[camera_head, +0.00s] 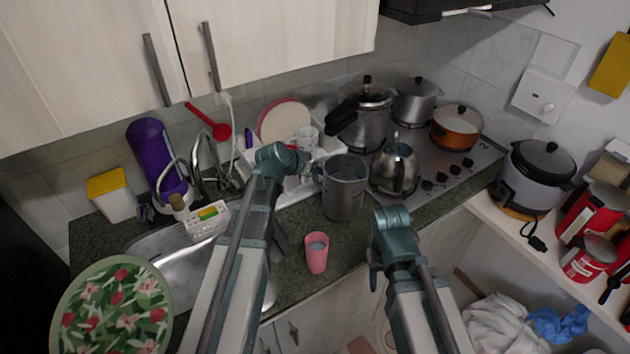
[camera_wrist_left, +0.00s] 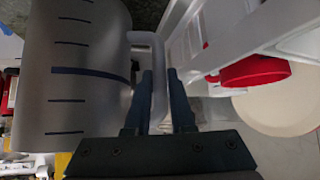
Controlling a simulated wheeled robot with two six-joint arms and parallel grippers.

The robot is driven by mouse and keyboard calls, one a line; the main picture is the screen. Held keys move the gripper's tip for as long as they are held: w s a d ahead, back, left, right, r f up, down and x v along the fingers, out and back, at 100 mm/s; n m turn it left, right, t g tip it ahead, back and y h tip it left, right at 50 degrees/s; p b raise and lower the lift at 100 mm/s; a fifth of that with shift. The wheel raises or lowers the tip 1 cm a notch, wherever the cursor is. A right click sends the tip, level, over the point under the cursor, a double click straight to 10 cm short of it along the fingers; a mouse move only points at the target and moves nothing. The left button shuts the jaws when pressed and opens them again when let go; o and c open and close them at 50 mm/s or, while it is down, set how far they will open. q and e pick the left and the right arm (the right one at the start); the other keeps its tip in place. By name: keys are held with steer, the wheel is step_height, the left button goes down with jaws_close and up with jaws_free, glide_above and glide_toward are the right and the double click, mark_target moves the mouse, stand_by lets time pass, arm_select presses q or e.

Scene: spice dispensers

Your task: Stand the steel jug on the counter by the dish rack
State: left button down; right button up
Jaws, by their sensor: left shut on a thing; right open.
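The steel jug (camera_head: 344,190) is a grey metal cylinder at the middle of the head view, upright over the counter (camera_head: 290,235) in front of the dish rack (camera_head: 327,148). My left gripper (camera_head: 310,172) is shut on the jug's handle at its left side. In the left wrist view the jug (camera_wrist_left: 70,75) shows dark measuring marks, and its handle (camera_wrist_left: 158,75) lies between the fingers of my left gripper (camera_wrist_left: 158,100). I cannot tell whether the jug's base touches the counter. My right gripper (camera_head: 377,270) is open and empty, in front of the counter edge.
A pink cup (camera_head: 317,252) stands on the counter in front of the jug. A steel kettle (camera_head: 395,168) on the stove is close to the jug's right. The sink (camera_head: 180,262) is at the left, with a white sponge holder (camera_head: 206,225) at its back.

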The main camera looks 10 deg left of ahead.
mark_target(314, 178)
arm_select(q)
step_height(314, 178, down, 4)
steer(key=b, duration=0.3)
steer(key=shift+r, duration=0.4)
steer(key=c, duration=0.8)
jaws_free()
steer(key=shift+o, duration=0.2)
steer(key=shift+r+p, duration=0.15)
steer(key=shift+p, duration=0.15)
steer(key=p+v, duration=0.8)
steer(key=v, duration=0.3)
steer(key=shift+s+r, duration=0.25)
steer(key=shift+s, duration=0.1)
